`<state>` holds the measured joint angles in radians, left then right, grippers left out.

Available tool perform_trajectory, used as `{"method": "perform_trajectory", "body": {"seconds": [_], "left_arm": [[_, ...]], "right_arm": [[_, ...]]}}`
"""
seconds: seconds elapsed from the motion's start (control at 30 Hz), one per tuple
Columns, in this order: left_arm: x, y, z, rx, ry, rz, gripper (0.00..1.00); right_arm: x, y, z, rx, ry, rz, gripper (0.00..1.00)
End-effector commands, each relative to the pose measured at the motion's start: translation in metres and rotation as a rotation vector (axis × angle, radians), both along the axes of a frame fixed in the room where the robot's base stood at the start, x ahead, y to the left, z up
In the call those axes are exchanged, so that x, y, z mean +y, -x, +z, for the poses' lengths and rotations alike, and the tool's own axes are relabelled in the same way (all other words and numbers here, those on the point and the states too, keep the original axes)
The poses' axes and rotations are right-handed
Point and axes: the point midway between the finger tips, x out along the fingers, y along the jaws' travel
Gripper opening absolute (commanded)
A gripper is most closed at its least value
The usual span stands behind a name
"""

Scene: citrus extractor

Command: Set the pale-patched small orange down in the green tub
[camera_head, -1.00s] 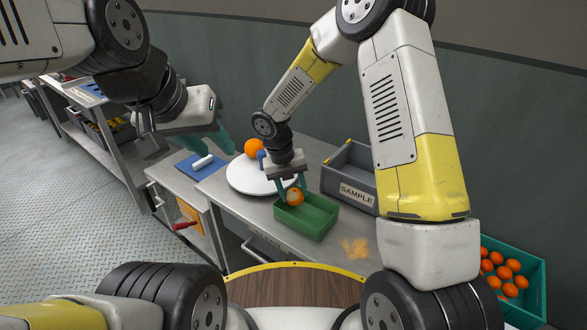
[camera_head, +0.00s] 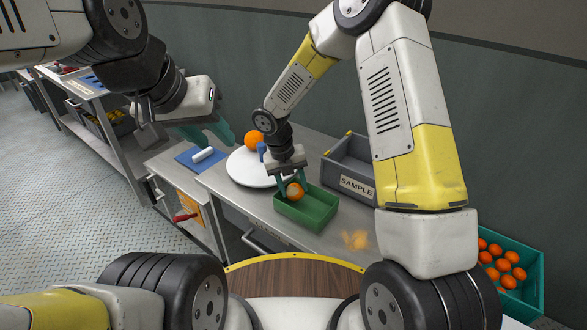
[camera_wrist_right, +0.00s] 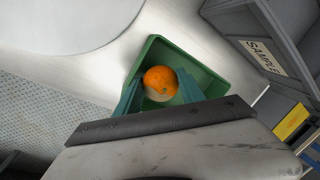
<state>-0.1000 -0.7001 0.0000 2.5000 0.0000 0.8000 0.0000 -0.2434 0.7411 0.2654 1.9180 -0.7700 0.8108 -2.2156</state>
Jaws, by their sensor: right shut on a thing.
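The small orange (camera_head: 294,192) is held in my right gripper (camera_head: 293,185). In the right wrist view the orange (camera_wrist_right: 160,83) shows a pale patch on its lower side, between the two green fingers. The green tub (camera_head: 318,222) stands on the metal bench below it. The orange is over the tub's left end in the head view; whether it touches the floor of the tub cannot be told. The tub (camera_wrist_right: 205,72) also surrounds it in the wrist view. My left gripper (camera_head: 215,132) hangs above the bench at the left; its fingers overlap, so its opening is unclear.
A white round plate (camera_head: 250,172) and a larger orange (camera_head: 254,140) are behind the tub. A grey SAMPLE bin (camera_head: 350,170) stands to its right. A blue mat (camera_head: 187,156) with a white cylinder is at the left. A teal crate (camera_head: 530,290) holds several oranges.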

Motion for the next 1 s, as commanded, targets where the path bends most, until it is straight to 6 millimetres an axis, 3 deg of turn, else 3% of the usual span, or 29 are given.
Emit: {"method": "perform_trajectory", "body": {"seconds": [0.53,0.57,0.67,1.0], "left_arm": [[0.000,0.000,0.000,0.000,0.000,0.000,0.36],[0.000,0.000,0.000,0.000,0.000,0.000,0.36],[0.000,0.000,0.000,0.000,0.000,0.000,0.36],[0.000,0.000,0.000,0.000,0.000,0.000,0.36]], "right_arm": [[0.000,0.000,-0.017,0.000,0.000,0.000,0.05],[0.000,0.000,-0.017,0.000,0.000,0.000,0.50],[0.000,0.000,-0.017,0.000,0.000,0.000,0.70],[0.001,0.001,-0.012,0.002,0.001,0.001,0.72]]}}
